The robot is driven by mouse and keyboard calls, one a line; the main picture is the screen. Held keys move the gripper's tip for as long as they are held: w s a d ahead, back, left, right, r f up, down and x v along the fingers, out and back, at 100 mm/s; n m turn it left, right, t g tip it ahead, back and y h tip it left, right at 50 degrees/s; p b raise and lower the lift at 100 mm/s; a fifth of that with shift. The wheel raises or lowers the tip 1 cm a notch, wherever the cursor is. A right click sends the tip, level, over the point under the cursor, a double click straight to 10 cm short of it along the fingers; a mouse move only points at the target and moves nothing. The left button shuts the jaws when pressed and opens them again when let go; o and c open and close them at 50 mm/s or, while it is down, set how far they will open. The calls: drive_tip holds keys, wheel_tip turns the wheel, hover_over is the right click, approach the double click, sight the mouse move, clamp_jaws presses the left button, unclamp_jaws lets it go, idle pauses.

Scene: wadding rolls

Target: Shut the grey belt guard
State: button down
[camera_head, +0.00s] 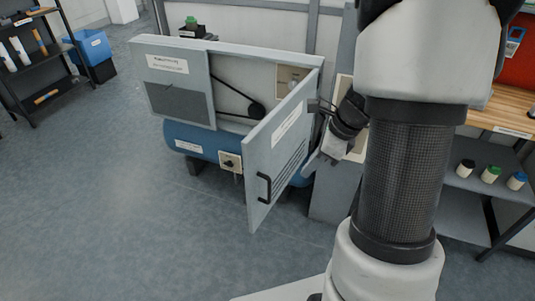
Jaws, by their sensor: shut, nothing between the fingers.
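The grey belt guard (278,150) is a hinged door panel on the right of the grey cabinet (180,85). It stands open, swung out toward me, with a label, slots and a black handle (264,187) near its free lower-left edge. Behind it the opening shows a black belt and pulley (256,110). My gripper (318,106) is shut and empty, close to the guard's upper right edge near the hinge side. I cannot tell whether the fingertips touch the guard. My arm covers much of the right side.
A blue tank (195,140) with a switch box (230,161) lies under the cabinet. Black shelves (50,85) and a blue bin (90,46) stand at the left. A wooden bench (505,108) is at the right. The floor in front of the guard is clear.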

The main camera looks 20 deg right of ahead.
drive_tip(key=w+a+f+b, duration=0.3)
drive_tip(key=a+f, duration=0.3)
drive_tip(key=f, duration=0.3)
drive_tip(key=shift+w+a, duration=0.15)
drive_tip(key=shift+w, duration=0.55)
